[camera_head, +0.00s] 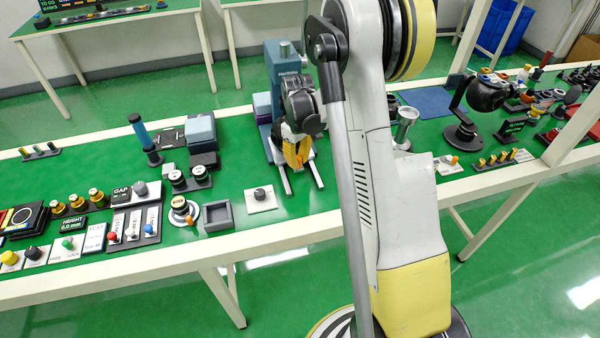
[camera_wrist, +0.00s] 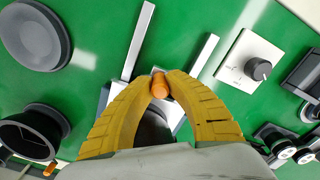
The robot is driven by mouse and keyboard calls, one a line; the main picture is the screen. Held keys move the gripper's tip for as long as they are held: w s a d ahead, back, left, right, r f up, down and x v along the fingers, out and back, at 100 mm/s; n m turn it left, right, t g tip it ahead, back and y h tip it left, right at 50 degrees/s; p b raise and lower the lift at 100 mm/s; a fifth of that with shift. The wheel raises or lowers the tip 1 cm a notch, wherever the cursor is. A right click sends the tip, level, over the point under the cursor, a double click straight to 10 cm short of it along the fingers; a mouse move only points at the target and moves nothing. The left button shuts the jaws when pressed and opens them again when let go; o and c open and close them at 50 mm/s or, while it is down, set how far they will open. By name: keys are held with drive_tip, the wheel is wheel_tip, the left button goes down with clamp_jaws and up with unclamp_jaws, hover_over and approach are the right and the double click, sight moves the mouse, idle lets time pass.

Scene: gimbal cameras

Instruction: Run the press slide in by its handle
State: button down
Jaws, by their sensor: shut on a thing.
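The blue-green press (camera_head: 284,75) stands on the green bench in the head view, with my arm partly in front of it. Two pale parallel rails (camera_head: 284,180) run out from its base toward the bench's front edge; they also show in the wrist view (camera_wrist: 139,42). My gripper (camera_head: 297,160) is at the press front, over the rails. In the wrist view my yellow fingers (camera_wrist: 164,82) are closed around the orange handle (camera_wrist: 160,86). The grey slide (camera_wrist: 176,108) shows partly behind the fingers; the rest is hidden by my gripper.
A white plate with a dark knob (camera_head: 260,197) sits left of the rails in the head view. A grey square tray (camera_head: 218,216) lies further left. A metal funnel-like cup (camera_head: 406,122) stands right of my arm. Green bench is clear around the rail ends.

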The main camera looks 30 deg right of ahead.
drive_tip(key=shift+w+d, duration=0.25)
drive_tip(key=shift+w, duration=0.55)
drive_tip(key=shift+w+d, duration=0.25)
drive_tip(key=shift+w, duration=0.6)
drive_tip(key=c, duration=1.3)
unclamp_jaws()
